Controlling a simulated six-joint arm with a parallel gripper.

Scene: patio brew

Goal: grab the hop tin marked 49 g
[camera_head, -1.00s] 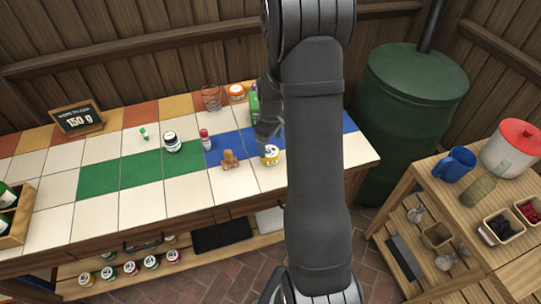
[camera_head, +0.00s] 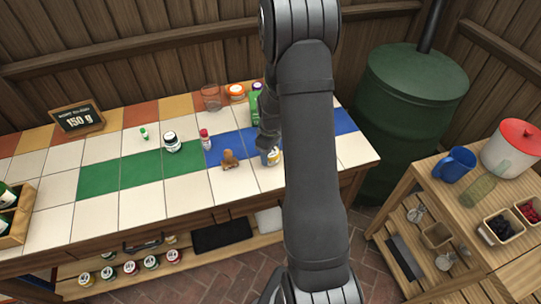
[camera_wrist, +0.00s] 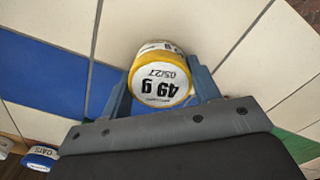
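The hop tin (camera_wrist: 160,84) has a white lid with a yellow rim and reads "49 g" and "05/27", upside down in the wrist view. In the head view the tin (camera_head: 273,157) stands at the front of the tiled counter, partly hidden by my arm. My gripper (camera_wrist: 163,80) is down around it, with one blue finger on each side of the tin. The fingers look close to its sides, but I cannot tell whether they press on it. The fingertips are mostly hidden in the head view.
A blue-lidded tin (camera_wrist: 40,158) marked "OATS" shows low in the wrist view.

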